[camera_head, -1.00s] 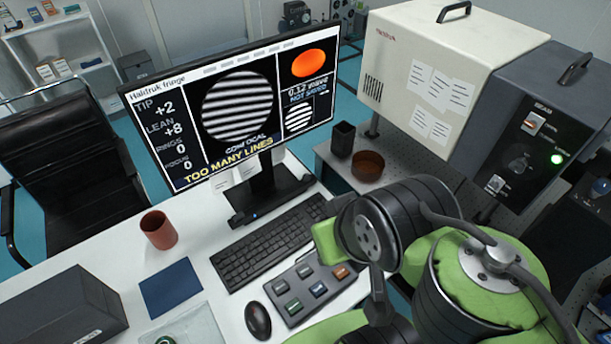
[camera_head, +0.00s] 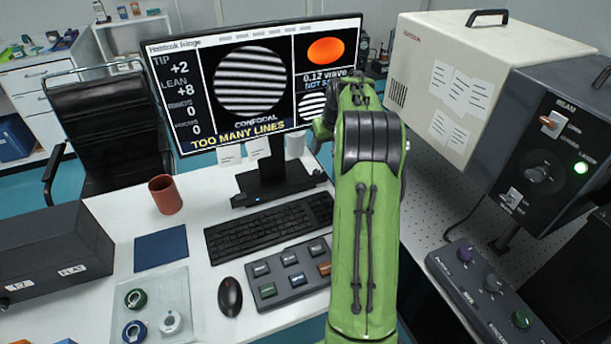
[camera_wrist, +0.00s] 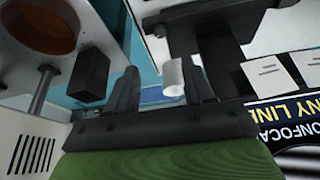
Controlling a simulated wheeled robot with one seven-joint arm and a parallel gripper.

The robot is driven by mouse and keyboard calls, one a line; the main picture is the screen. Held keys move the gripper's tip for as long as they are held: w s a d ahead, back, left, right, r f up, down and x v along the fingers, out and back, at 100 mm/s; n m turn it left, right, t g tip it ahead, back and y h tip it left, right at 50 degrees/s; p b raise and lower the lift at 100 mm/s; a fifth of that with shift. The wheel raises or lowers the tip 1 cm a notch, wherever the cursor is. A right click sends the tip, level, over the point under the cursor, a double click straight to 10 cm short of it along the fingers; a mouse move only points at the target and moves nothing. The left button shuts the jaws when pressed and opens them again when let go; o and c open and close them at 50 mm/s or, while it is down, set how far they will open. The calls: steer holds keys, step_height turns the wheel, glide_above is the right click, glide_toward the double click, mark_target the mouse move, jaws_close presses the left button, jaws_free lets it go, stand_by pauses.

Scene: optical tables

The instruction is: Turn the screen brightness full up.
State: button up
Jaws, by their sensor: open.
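The screen (camera_head: 250,82) stands at the back of the white desk and is lit. It shows grey fringes, an orange disc and the words "TOO MANY LINES". A corner of it also shows in the wrist view (camera_wrist: 300,112). A small white cylinder (camera_head: 294,145) shows just below its lower right edge; whether it is a knob or a cup I cannot tell. In the wrist view a white cylinder (camera_wrist: 173,77) appears between the fingers of my gripper (camera_wrist: 162,70), which is open, with no clear contact. My arm hides the screen's right lower part in the head view.
Paper notes (camera_head: 258,148) hang under the screen. The keyboard (camera_head: 268,227), button pad (camera_head: 288,277), mouse (camera_head: 230,296) and red-brown cup (camera_head: 165,194) are on the desk. A cream box (camera_head: 470,75) and dark beam panel (camera_head: 550,150) stand at right. A black holder (camera_wrist: 90,75) shows in the wrist view.

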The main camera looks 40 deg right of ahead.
mark_target(317, 171)
steer(key=b+x, duration=0.3)
steer(key=x, duration=1.2)
steer(key=shift+s, duration=0.1)
jaws_close()
